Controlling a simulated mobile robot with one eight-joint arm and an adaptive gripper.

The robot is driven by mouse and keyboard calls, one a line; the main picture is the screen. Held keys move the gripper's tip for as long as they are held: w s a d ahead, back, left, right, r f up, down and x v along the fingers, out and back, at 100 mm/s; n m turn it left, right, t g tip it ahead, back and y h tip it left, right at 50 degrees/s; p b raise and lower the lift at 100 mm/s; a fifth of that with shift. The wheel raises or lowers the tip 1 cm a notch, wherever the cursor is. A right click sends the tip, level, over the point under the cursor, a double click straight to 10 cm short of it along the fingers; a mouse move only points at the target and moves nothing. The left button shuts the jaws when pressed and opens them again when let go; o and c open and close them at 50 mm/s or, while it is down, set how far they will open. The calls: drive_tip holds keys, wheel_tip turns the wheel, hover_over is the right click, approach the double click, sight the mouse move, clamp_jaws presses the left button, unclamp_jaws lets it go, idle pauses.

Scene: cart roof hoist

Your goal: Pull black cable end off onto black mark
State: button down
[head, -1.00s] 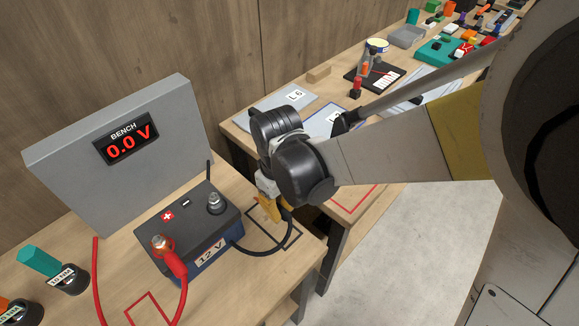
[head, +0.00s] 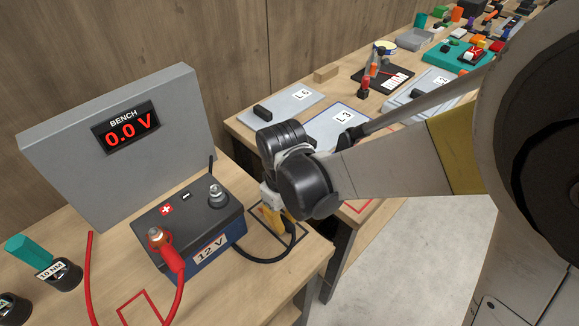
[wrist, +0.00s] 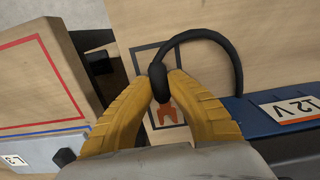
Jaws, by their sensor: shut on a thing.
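My gripper (head: 272,219) is low over the black square mark (head: 299,252) at the bench's front right corner. In the wrist view, my gripper's yellow fingers (wrist: 160,84) are shut on the black cable end (wrist: 158,73). Its orange-brown fork lug (wrist: 167,114) shows between the fingers, inside the outline of the black mark (wrist: 139,53). Whether it touches the wood I cannot tell. The black cable (head: 265,259) loops back to the 12 V battery (head: 195,205). The battery's minus post (head: 216,193) is bare and apart from my gripper.
The red cable end (head: 172,256) sits on the plus post, left of the minus post. A grey bench panel (head: 172,110) reading 0.0 V stands behind. A red mark (head: 138,300) lies in front. A second table (head: 240,126) with plates and tools stands beyond a gap.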

drive_tip(key=shift+f, duration=0.4)
drive_tip(key=c, duration=1.3)
unclamp_jaws()
drive_tip(key=shift+c, duration=0.2)
drive_tip(key=shift+r, duration=0.1)
